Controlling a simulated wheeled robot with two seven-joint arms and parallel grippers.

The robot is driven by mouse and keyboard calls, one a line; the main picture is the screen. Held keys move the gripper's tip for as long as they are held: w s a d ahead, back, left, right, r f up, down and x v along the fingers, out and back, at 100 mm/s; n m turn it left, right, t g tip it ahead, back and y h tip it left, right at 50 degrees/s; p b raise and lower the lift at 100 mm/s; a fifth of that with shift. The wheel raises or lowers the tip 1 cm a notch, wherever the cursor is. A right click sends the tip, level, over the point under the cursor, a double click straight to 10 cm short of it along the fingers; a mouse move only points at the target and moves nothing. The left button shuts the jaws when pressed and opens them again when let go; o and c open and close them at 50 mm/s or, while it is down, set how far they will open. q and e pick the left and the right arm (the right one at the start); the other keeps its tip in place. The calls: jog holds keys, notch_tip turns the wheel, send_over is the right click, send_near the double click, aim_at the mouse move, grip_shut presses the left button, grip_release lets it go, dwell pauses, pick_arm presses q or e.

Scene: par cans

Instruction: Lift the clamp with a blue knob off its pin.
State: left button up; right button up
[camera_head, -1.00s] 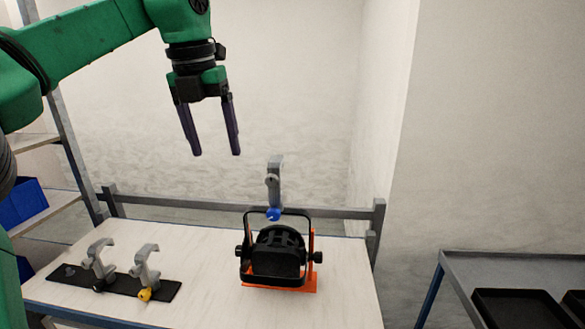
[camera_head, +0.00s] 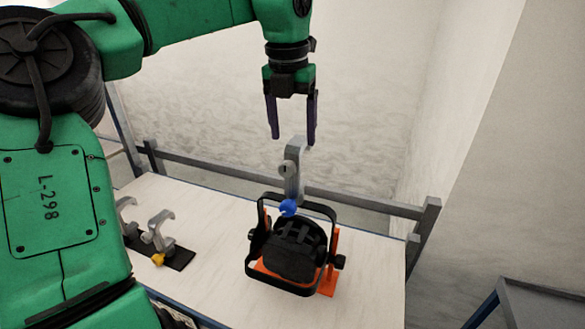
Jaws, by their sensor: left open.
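The grey clamp with a blue knob (camera_head: 292,172) stands upright above the top bar of the black par can (camera_head: 295,248), its blue knob at its lower end. My left gripper (camera_head: 292,138) points down with its fingers spread and empty. In the picture its fingertips are just above and around the top of the clamp; I cannot tell how far apart they are in depth. The pin under the clamp is not clearly visible. My right gripper is not in view.
The par can sits in an orange stand (camera_head: 328,276) on the white table (camera_head: 215,270). A grey clamp with a yellow knob (camera_head: 158,232) and another grey clamp (camera_head: 127,214) stand on a black strip at left. A grey rail (camera_head: 225,178) runs along the table's back.

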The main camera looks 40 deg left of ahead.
aim_at(295, 144)
pick_arm(q)
jog(key=f+p, duration=0.1)
jog(key=f, duration=0.1)
jog(key=w+f, duration=0.1)
jog(key=w+f+p, duration=0.1)
jog(key=f, duration=0.1)
jog(key=shift+w+a+f+p, duration=0.2)
jog(key=shift+a+f+p, duration=0.1)
jog(key=shift+a+f, duration=0.1)
jog(key=shift+s+f, duration=0.1)
jog(key=shift+s, duration=0.3)
jog(key=shift+c, duration=1.2)
jog(key=c, duration=0.5)
jog(key=shift+w, duration=0.1)
grip_shut()
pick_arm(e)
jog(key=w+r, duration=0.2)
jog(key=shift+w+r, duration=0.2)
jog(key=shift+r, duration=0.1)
pick_arm(q)
jog(key=shift+r, duration=0.2)
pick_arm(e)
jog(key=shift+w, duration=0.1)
